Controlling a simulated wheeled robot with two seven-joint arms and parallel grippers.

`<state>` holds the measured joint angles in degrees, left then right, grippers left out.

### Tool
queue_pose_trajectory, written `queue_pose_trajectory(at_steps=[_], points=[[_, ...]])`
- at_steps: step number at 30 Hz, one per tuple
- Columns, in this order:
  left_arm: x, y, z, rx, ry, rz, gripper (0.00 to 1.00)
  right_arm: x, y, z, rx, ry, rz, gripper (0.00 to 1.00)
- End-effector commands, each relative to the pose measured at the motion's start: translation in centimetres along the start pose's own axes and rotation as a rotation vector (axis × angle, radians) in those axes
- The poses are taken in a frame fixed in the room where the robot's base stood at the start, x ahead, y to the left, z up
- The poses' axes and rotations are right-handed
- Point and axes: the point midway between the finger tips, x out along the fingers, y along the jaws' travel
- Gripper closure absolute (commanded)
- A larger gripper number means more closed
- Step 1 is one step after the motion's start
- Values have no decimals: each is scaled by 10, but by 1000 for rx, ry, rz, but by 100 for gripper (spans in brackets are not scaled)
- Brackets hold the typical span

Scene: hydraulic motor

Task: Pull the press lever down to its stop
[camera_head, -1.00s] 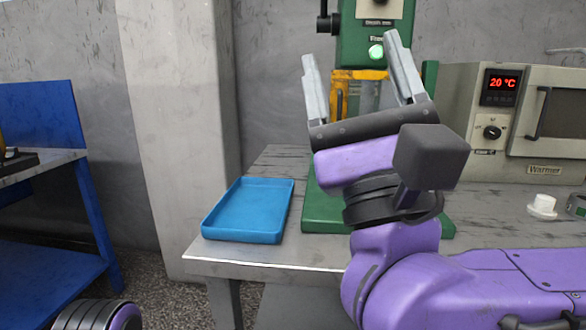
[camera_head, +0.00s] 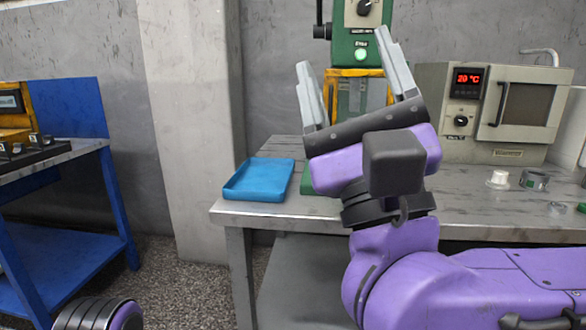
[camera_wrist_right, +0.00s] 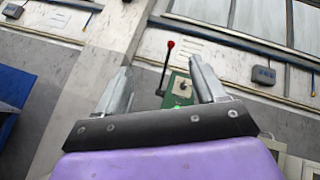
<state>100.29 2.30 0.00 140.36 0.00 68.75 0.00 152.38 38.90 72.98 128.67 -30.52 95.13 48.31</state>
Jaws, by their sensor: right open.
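The green press (camera_head: 350,47) stands on the grey bench behind my right gripper, with its top cut off by the upper edge of the head view. Its black lever (camera_head: 320,31) sticks out at the left of the press head. In the right wrist view the lever (camera_wrist_right: 166,68) rises beside the green press head (camera_wrist_right: 181,90) and ends in a red knob. My right gripper (camera_head: 344,50) is open and empty, fingers pointing up. In the right wrist view the lever appears between its fingers (camera_wrist_right: 158,66), but beyond them, not gripped. My left gripper is out of view.
A blue tray (camera_head: 258,196) lies at the bench's left end. A blue workbench (camera_head: 75,165) stands left, with open floor between.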

Motion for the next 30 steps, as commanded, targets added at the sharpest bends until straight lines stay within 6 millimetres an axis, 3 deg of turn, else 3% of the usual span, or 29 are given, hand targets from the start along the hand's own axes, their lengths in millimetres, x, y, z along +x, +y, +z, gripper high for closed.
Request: queue_pose_trajectory(at_steps=[8,13,17,20,24,26,30], points=[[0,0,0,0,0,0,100,-17,44,-49,-302,81,163,30],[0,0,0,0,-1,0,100,-43,83,-101,-476,153,315,30],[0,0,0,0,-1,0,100,-79,119,-154,-623,215,479,30],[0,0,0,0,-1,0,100,-129,151,-210,-758,275,665,30],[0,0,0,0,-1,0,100,-227,184,-288,-937,348,979,30],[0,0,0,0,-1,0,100,-274,190,-316,-1001,371,1118,30],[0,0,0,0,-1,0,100,-393,187,-367,-1118,407,1457,30]])
